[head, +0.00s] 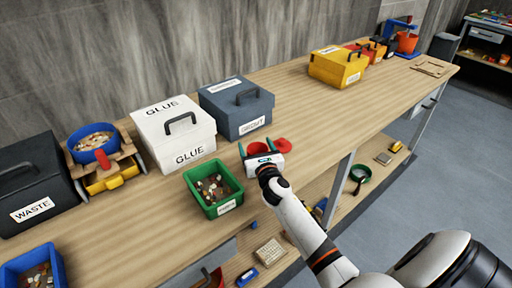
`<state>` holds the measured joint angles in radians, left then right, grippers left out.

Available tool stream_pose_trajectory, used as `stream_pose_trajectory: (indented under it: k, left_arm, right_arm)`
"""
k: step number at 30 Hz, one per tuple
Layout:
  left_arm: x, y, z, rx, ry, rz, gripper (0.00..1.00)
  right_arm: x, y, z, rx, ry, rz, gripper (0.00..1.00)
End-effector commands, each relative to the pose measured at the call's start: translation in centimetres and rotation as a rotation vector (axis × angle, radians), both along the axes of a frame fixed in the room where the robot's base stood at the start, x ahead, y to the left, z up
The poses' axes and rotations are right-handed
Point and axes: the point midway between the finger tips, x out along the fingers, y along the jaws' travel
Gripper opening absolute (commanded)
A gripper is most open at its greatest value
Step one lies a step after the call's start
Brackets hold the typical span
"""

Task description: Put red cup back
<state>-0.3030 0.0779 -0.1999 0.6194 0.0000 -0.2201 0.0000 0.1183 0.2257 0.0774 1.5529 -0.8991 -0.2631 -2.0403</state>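A red thing (283,146), likely the red cup, is on or just above the wooden bench at my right gripper (256,147). Red also shows between and to the right of the gripper's green fingers. The fingers are apart, but the gripper body hides much of the red thing, and I cannot tell whether they touch it. An orange-red bucket-like container (406,42) is at a blue stand (398,24) at the bench's far right end. My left gripper is not in view.
A green bin (199,197) of mosaic pieces stands left of my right gripper. Behind are the white GLUE box (159,122) and grey GROUT box (222,126). A blue bowl (94,155) and black WASTE box (22,162) stand at left. Bench space right of GROUT is clear.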

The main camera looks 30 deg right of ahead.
Motion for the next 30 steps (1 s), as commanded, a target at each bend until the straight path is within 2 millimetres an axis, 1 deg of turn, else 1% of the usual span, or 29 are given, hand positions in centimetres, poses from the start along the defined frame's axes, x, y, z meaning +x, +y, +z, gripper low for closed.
stream_pose_trajectory:
  k: [4, 6, 8, 11, 18, 21, 25, 30]
  left_arm:
    - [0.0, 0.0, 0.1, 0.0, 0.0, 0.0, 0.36]
    - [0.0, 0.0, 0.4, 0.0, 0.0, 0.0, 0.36]
    - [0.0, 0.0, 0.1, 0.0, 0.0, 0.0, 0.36]
    - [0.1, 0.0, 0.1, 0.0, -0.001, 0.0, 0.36]
    - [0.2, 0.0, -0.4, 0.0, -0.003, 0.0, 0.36]
    - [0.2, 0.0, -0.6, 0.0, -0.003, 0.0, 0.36]
    - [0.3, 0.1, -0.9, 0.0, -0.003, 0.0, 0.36]
    - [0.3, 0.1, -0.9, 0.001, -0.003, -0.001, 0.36]
  right_arm:
    - [0.0, 0.0, 0.1, 0.0, 0.0, 0.0, 0.78]
    - [0.0, 0.0, 0.4, 0.0, 0.0, 0.0, 0.78]
    - [-0.6, 0.2, 0.1, -0.001, 0.001, 0.001, 0.78]
    - [-2.0, 0.6, 0.1, -0.002, 0.002, 0.001, 0.78]
    - [-7.0, 2.3, -0.1, -0.001, 0.003, 0.001, 0.78]
    - [-8.8, 2.9, 0.0, 0.0, 0.002, 0.002, 0.78]
    - [-10.5, 3.4, 0.0, -0.001, 0.001, 0.0, 0.78]
    - [-11.4, 3.7, 0.2, 0.001, 0.0, 0.0, 0.78]
